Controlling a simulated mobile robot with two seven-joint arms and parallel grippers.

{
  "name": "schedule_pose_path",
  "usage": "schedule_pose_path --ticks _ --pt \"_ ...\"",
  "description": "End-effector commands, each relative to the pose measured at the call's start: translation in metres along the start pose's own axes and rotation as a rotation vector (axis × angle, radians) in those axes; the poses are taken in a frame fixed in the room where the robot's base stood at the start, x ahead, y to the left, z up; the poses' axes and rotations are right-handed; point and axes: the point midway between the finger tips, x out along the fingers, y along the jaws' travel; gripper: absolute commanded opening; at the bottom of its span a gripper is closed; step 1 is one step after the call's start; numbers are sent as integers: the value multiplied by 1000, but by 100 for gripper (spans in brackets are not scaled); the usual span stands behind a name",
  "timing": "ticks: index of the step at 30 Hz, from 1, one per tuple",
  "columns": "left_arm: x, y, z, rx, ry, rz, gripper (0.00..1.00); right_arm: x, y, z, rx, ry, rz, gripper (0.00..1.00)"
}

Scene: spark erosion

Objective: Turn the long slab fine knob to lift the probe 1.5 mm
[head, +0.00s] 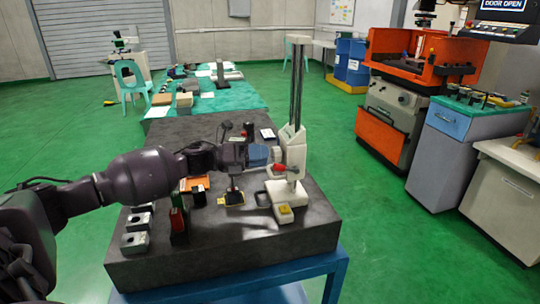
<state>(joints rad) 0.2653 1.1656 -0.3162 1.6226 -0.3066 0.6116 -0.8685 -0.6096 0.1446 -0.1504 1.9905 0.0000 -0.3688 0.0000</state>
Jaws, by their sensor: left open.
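A white height gauge (294,150) with a tall dark column stands upright near the right edge of the dark granite slab (225,257). Its white base has a yellow-topped piece (285,209) at the front. A red part (280,168) shows on the carriage side. My left gripper (272,154) is open and reaches in from the left at the carriage. Its fingers are around or just beside a small pale round part there, which may be the fine knob. I cannot tell whether they touch. The probe tip is too small to make out. My right gripper is not in view.
Metal blocks (135,242) stand at the slab's left front. A red and green upright piece (179,218), an orange item (195,183) and a small stand on a yellow base (233,198) lie below my left arm. The slab's front strip is clear.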

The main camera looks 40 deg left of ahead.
Motion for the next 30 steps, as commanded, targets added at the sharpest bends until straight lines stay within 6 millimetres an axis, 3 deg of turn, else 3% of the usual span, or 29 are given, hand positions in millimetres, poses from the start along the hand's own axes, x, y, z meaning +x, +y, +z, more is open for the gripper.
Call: schedule_pose_path --ticks 6,18,19,25,30 --pt "22 0 0 0 -1 -1 54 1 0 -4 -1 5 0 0" --pt "27 0 0 -1 -1 1 54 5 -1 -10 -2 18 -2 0" --pt "27 0 0 -1 -1 1 53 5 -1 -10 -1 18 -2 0" --pt "27 0 0 -1 -1 1 22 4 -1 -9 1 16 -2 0" --pt "27 1 0 23 2 4 20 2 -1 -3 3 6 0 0"
